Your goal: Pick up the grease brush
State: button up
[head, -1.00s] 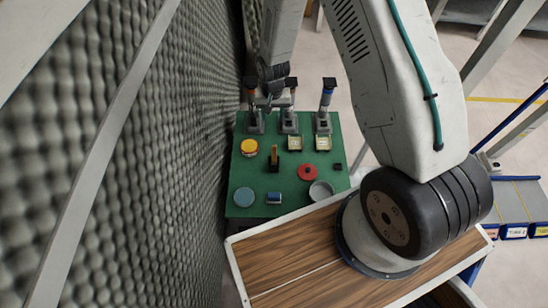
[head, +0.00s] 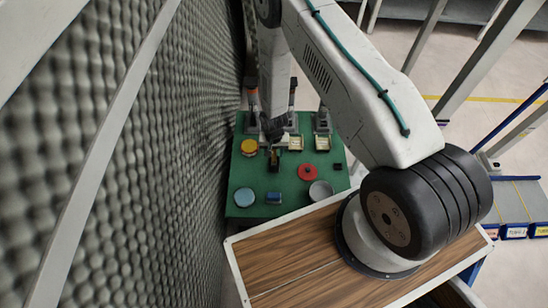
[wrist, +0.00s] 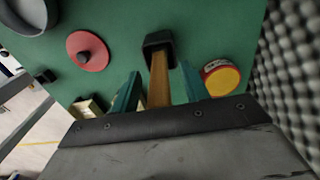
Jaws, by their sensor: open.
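The grease brush (wrist: 159,82) shows a tan wooden handle rising from a black block-like base or holder (wrist: 158,40) on the green table (head: 292,205). In the head view the brush (head: 274,160) is partly covered by my gripper and only a small part shows. My gripper (wrist: 159,72) is open, with its teal fingers on either side of the handle in the wrist view. A gap shows beside the handle; I cannot tell the exact depth between fingertips and handle. The bristles are hidden.
Close by are a yellow-topped tin (head: 249,147) and a red disc (head: 307,172). A grey bowl (head: 320,189), a pale blue disc (head: 244,197) and a blue block (head: 273,198) lie nearer. A foam wall (head: 170,170) bounds the left.

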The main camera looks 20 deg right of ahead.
jog(key=shift+f, duration=0.45)
jog(key=shift+c, duration=0.3)
grip_shut()
jog(key=shift+r, duration=0.15)
